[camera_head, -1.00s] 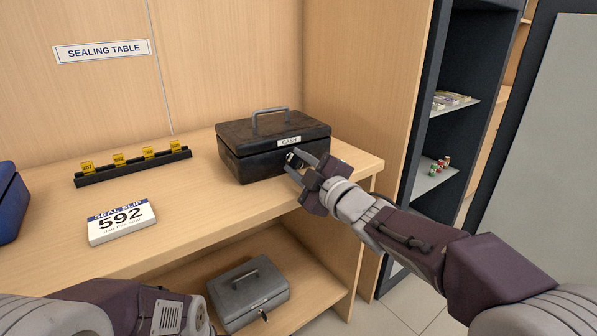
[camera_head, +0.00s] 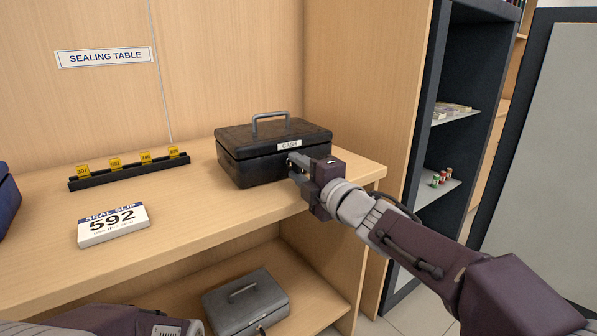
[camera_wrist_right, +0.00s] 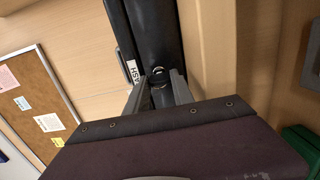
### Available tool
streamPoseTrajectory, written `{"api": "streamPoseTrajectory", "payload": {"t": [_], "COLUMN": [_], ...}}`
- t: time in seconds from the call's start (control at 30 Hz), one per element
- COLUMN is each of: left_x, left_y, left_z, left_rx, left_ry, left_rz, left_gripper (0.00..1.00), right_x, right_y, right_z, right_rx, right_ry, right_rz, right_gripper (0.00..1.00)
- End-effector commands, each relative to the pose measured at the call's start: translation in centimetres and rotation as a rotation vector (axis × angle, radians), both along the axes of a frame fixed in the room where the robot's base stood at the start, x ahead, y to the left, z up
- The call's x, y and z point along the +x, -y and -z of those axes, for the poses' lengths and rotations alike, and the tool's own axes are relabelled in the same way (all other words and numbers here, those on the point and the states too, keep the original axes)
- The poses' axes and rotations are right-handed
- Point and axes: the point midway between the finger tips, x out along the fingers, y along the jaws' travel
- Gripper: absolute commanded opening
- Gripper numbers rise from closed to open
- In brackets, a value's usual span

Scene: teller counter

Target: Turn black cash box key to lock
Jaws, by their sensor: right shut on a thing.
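The black cash box (camera_head: 262,150) with a grey handle and a CASH label sits closed on the upper shelf; its side fills the top of the right wrist view (camera_wrist_right: 155,30). My right gripper (camera_head: 293,163) is at the box's front face, below the label. In the right wrist view its fingers (camera_wrist_right: 158,88) are closed around the small key (camera_wrist_right: 157,72) at the lock. The key is mostly hidden by the fingers in the head view. Only part of my left arm shows at the bottom left; its gripper is not visible.
A seal slip block (camera_head: 113,225) marked 592 and a black rack (camera_head: 130,171) with yellow tags stand left on the tabletop (camera_head: 190,210). A grey cash box (camera_head: 246,303) is on the lower shelf. A blue box (camera_head: 6,200) is at the left edge.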

Motion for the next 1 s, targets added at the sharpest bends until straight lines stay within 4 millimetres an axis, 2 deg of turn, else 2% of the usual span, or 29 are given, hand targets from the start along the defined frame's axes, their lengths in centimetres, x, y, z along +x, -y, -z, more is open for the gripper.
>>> {"api": "streamPoseTrajectory", "payload": {"t": [0.47,0.5,0.53,0.57,0.83,1.0], "left_x": [0.0,0.0,0.0,0.0,0.0,0.0], "left_y": [0.0,0.0,0.0,0.0,0.0,0.0], "left_z": [0.1,0.1,0.1,0.1,-0.1,-0.9], "left_rx": [0.000,0.000,0.000,0.000,0.000,0.000], "left_ry": [0.000,0.000,0.000,0.000,0.000,0.000], "left_rz": [0.000,0.000,0.000,0.000,0.000,0.000], "left_gripper": [0.36,0.36,0.36,0.36,0.36,0.36], "right_x": [0.0,0.0,0.0,0.0,-0.2,-2.2], "right_y": [0.0,0.0,0.0,0.0,0.2,1.4], "right_z": [0.1,0.1,0.1,0.1,0.0,-0.2], "right_rx": [-0.013,-0.012,-0.011,-0.011,-0.010,-0.009], "right_ry": [0.004,0.004,0.004,0.004,0.005,0.004], "right_rz": [-0.001,-0.001,-0.001,-0.001,0.000,0.002], "right_gripper": [0.00,0.40,0.48,0.51,0.51,0.51]}}
